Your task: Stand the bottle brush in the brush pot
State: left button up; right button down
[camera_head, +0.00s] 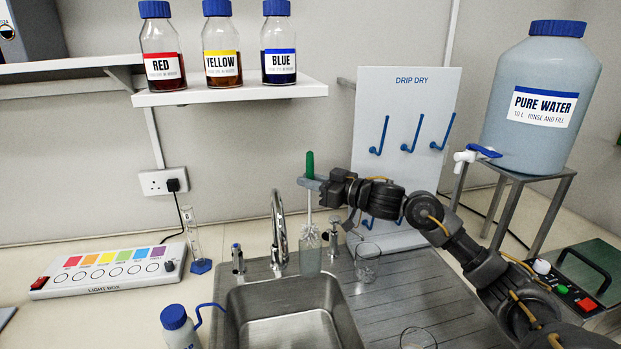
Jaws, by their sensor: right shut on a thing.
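The bottle brush (309,215) has a green handle, a thin pale stem and white bristles, and hangs upright with the bristles down. My right gripper (311,184), reaching in from the right, is shut on the brush just below the green handle. The brush pot (310,262) is a grey, see-through cup standing behind the sink, by the tap. The bristles are at the pot's mouth in the picture; I cannot tell whether their lower end is inside it or just above. My left gripper is not in view.
The tall tap (278,230) stands close left of the pot, and a small valve (333,238) close right. A glass beaker (367,263) stands on the drainer. The sink (285,315) is in front. The drip-dry board (405,130) stands behind my right arm.

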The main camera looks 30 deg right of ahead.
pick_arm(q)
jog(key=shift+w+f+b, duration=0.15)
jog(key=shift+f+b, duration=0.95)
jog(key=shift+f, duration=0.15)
pick_arm(e)
jog(key=shift+f, duration=2.5)
jog(key=c, duration=1.3)
grip_release()
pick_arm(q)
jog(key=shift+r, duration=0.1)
